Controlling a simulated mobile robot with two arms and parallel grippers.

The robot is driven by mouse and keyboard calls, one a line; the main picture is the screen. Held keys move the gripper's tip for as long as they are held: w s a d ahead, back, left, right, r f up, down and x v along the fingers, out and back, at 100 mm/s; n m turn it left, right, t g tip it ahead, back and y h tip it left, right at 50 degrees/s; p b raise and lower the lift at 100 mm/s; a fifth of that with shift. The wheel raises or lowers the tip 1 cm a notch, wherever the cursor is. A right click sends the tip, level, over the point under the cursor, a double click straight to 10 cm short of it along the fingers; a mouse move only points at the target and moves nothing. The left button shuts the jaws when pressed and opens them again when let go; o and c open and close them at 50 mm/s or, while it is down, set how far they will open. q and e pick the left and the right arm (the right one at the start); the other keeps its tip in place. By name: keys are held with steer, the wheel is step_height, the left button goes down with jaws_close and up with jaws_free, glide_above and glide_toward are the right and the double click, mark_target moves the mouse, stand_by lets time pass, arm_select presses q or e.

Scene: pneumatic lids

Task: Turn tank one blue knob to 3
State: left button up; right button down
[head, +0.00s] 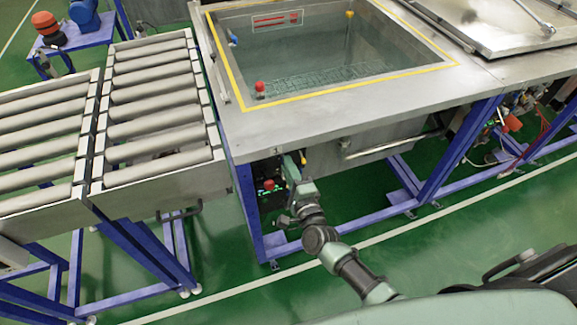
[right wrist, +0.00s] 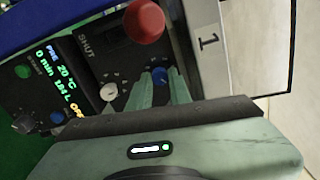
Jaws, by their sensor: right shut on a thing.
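In the right wrist view a black control panel (right wrist: 75,65) shows rotated, beside a white plate marked "1" (right wrist: 208,42). A blue knob (right wrist: 160,74) sits on it below a red mushroom button (right wrist: 144,21). My right gripper (right wrist: 161,82) is shut on this blue knob, one finger on each side. The fingers hide part of the knob, and its setting cannot be read. In the head view my right gripper (head: 285,184) is at the dark panel (head: 270,197) under the open tank (head: 335,45). My left gripper is not in view.
A white knob (right wrist: 108,91) is close to the fingers. Another blue knob (right wrist: 57,117) and a green button (right wrist: 22,71) are farther left, by a lit display (right wrist: 60,72). Roller conveyors (head: 160,90) stand left of the tank. Blue frame legs (head: 248,212) flank the panel.

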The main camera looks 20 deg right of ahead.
steer(key=n+p, duration=0.2)
steer(key=n, duration=0.8)
steer(key=shift+n, duration=0.4)
stand_by(0.4)
steer(key=c, duration=1.3)
jaws_free()
steer(key=s+b, duration=0.1)
steer(key=s, duration=0.7)
